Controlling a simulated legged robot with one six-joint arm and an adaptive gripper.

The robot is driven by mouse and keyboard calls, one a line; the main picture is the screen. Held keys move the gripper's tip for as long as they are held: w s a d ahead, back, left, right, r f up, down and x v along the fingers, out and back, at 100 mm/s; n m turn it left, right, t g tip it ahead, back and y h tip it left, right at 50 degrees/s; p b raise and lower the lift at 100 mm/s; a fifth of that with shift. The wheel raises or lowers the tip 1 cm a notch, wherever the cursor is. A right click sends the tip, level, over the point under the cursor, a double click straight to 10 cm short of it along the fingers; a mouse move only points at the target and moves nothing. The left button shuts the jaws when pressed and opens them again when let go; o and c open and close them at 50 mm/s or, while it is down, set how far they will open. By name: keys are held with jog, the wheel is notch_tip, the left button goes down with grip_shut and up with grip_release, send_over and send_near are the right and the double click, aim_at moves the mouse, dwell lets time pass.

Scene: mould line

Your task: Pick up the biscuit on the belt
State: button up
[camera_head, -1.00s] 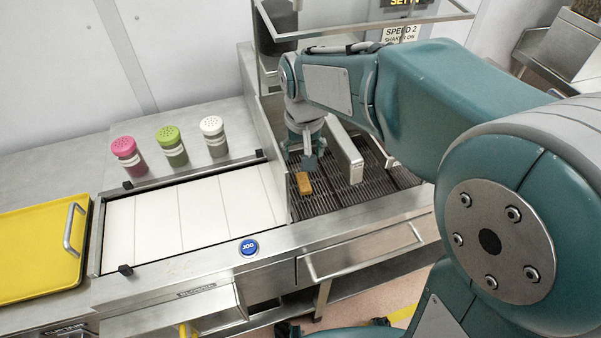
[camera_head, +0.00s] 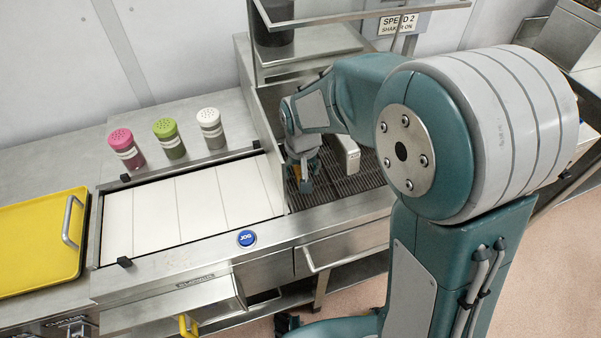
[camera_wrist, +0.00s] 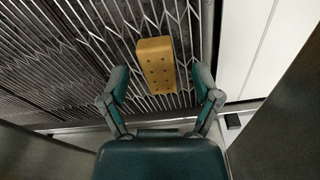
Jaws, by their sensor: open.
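The biscuit (camera_wrist: 156,66) is a golden-brown block with small holes. In the wrist view it lies on the dark wire-mesh belt (camera_wrist: 60,70), just beyond and between my two fingers. In the head view only a small part of the biscuit (camera_head: 297,172) shows beside my gripper (camera_head: 306,186), which hides most of it. My gripper (camera_wrist: 162,98) is open in the wrist view, with a finger on each side and nothing held. I cannot tell the exact height of the fingers above the belt.
White slats (camera_head: 190,208) lie left of the mesh. Pink (camera_head: 127,150), green (camera_head: 169,140) and white (camera_head: 211,130) shakers stand behind them. An upright metal block (camera_head: 347,156) stands right of my gripper. A yellow tray (camera_head: 30,244) is far left; a blue JOG button (camera_head: 246,238) is in front.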

aim_at(300, 170)
jog(key=c, duration=0.9)
jog(key=shift+r, duration=0.15)
jog(key=shift+r, duration=0.25)
notch_tip(300, 170, up, 2)
jog(key=shift+r, duration=0.25)
jog(key=s+d+r, duration=0.6)
jog(key=s+r, duration=0.3)
jog(key=s, duration=0.3)
jog(key=shift+s+r, duration=0.4)
